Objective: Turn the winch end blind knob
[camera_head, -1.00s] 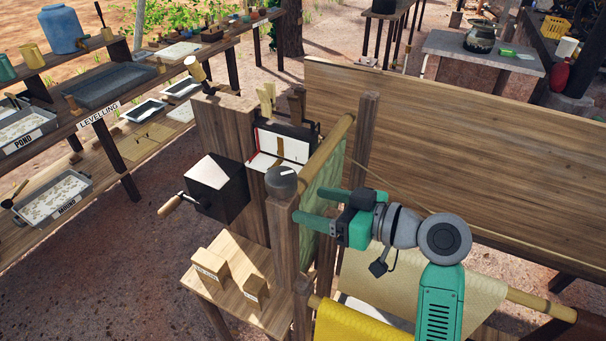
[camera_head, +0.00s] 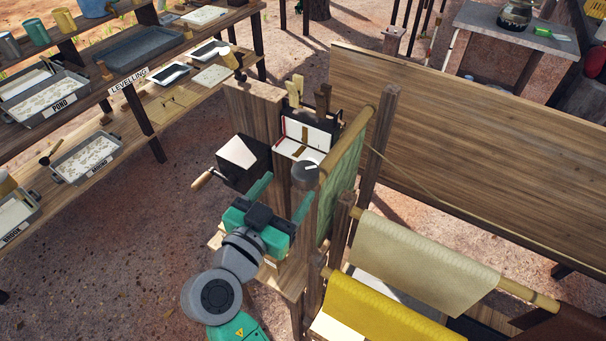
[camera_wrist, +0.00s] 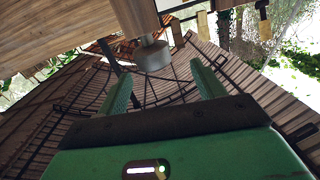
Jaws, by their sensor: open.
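The blind knob (camera_head: 305,171) is a dark grey round knob with a white mark on its face, on top of a wooden post beside the rolled green blind (camera_head: 345,165). In the wrist view the knob (camera_wrist: 153,56) is a grey cylinder at the end of the post, beyond the fingertips and roughly between their lines. My gripper (camera_head: 284,192) is green, open and empty, in front of and below the knob in the head view. Its two fingers are apart in the wrist view (camera_wrist: 162,82). The fingers do not appear to touch the knob.
A black crank box (camera_head: 243,162) with a wooden handle stands left of the knob. An open case (camera_head: 309,130) sits behind it. Yellow and cream cloth rollers (camera_head: 390,310) are at the lower right. A long wooden panel (camera_head: 450,140) is behind. Bare ground lies at left.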

